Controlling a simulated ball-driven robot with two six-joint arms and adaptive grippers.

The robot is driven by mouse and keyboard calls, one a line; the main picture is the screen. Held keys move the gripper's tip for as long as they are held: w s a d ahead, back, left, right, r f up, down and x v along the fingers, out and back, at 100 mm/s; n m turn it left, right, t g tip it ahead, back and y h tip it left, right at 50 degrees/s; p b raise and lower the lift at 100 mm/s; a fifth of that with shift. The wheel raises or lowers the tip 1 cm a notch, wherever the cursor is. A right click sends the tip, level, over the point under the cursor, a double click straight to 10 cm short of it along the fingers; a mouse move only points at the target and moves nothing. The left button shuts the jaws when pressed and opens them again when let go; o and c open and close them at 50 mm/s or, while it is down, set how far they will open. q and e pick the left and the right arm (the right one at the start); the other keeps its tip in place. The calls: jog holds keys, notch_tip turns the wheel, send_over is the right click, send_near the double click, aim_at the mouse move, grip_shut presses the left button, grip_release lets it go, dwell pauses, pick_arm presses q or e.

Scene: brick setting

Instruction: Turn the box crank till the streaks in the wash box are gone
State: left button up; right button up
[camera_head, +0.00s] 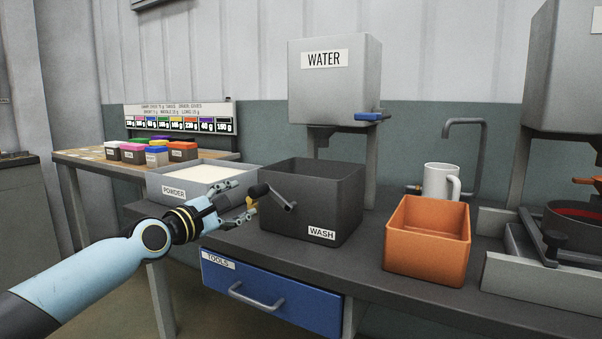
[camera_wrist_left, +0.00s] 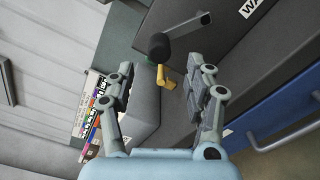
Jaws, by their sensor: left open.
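The dark wash box (camera_head: 338,215) stands on the bench with a "WASH" label on its front. Its inside floor is hidden from my view, so I cannot see any streaks. The crank (camera_head: 284,199) is on its front left, with a black knob (camera_head: 259,190) at the end of the arm. My left gripper (camera_head: 248,203) is open just left of the knob, fingers pointing at it. In the left wrist view the knob (camera_wrist_left: 160,47) lies beyond the open fingertips, apart from them. A small yellow piece (camera_wrist_left: 165,78) shows below the knob. My right gripper is not in view.
A powder tray (camera_head: 173,191) stands behind my left gripper. The orange bin (camera_head: 424,265) and white mug (camera_head: 441,181) are right of the box. The water tank (camera_head: 334,90) stands behind it. A blue tools drawer (camera_head: 268,298) is below the bench edge.

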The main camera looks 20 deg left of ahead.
aim_at(252, 195)
pick_arm(q)
jog(key=w+n+b, duration=0.1)
jog(key=w, duration=0.1)
jog(key=w+n+b, duration=0.1)
jog(key=w, duration=0.1)
jog(key=w+n, duration=0.1)
jog(key=w, duration=0.1)
jog(key=shift+w+d+f+n+b, duration=0.1)
jog(key=shift+w+d+n+b, duration=0.15)
jog(key=shift+w+n+b, duration=0.15)
jog(key=shift+w+r, duration=0.2)
jog(key=shift+w, duration=0.3)
grip_shut()
